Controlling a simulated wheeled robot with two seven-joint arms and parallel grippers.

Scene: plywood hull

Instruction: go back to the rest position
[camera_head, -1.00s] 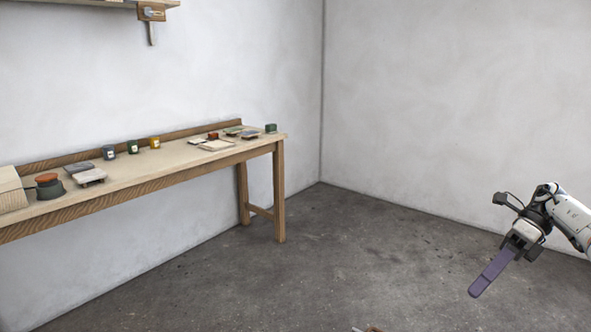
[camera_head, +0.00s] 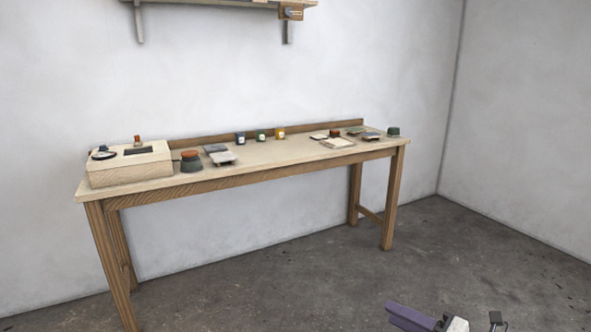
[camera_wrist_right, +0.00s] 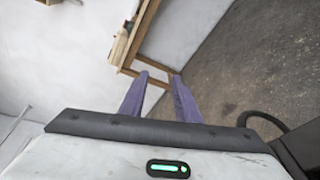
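My right gripper (camera_head: 398,313) shows at the bottom edge of the head view, right of centre, with a purple finger pointing left. In the right wrist view its two purple fingers (camera_wrist_right: 160,80) stand apart with nothing between them, so it is open and empty. Most of the right arm is below the head view's frame. My left gripper is in neither view. The gripper is in front of the wooden workbench (camera_head: 270,160), apart from it.
A pale box (camera_head: 130,165), a dark pot with a reddish top (camera_head: 191,162), several small jars and flat pieces stand on the bench. A wall shelf (camera_head: 215,4) is above. The grey floor (camera_head: 300,285) in front of the bench is clear where seen.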

